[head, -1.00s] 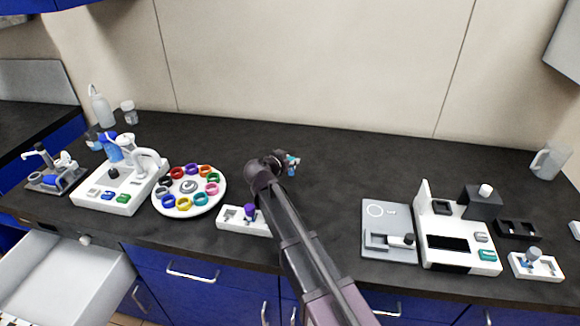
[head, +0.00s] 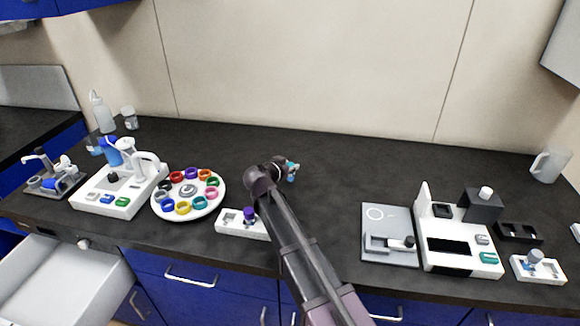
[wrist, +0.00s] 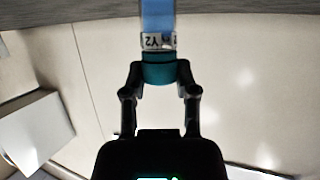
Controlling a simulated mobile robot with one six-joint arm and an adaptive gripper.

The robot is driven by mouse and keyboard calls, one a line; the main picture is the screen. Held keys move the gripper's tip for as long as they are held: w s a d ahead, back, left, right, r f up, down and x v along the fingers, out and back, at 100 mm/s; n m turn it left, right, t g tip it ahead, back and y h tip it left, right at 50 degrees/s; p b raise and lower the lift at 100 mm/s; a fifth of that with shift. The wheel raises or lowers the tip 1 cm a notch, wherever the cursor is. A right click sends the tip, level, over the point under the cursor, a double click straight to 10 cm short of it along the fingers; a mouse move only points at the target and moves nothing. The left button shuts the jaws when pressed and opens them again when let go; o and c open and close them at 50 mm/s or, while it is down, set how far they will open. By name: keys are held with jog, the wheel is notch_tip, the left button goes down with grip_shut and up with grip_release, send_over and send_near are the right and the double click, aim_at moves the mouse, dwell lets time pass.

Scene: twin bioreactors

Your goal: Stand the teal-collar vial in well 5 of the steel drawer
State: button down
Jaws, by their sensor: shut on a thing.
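My gripper (wrist: 160,80) is shut on the teal-collar vial (wrist: 158,30); the wrist view shows its teal collar between the fingers, a white label reading Y2 and a blue body. In the head view the vial (head: 292,176) is small, held above the counter near its middle, with my gripper (head: 288,167) at its top. The steel drawer (head: 62,285) stands open at the lower left, below the counter and well away from my gripper. Its visible floor looks bare; well 5 cannot be made out.
A round white carousel of coloured rings (head: 189,222), a white bioreactor unit (head: 122,207) and a white rack with a purple-capped vial (head: 228,230) stand left of my arm. Another white unit (head: 430,190) and a grey plate (head: 372,235) stand right. The back middle counter is clear.

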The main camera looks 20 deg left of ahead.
jog(key=shift+s+d+f, duration=0.35)
jog(key=shift+f, duration=0.05)
jog(key=shift+c, duration=1.9)
grip_release()
jog(key=shift+d, duration=0.1)
jog(key=shift+s+f, duration=0.1)
jog(key=shift+s, duration=0.05)
jog(key=shift+d, duration=0.15)
jog(key=shift+a+r+p, duration=0.2)
jog(key=shift+r+p, duration=0.3)
jog(key=shift+p, duration=0.15)
jog(key=shift+a+r+p+v, duration=0.15)
jog(key=shift+p+v, duration=0.35)
jog(key=shift+v, duration=0.6)
jog(key=shift+a+r+p+v, duration=0.15)
jog(key=shift+p+v, duration=0.3)
jog(key=shift+v, duration=0.65)
jog(key=shift+a+p+v, duration=0.15)
jog(key=shift+p+v, duration=0.35)
jog(key=shift+v, duration=0.65)
jog(key=shift+w, duration=0.2)
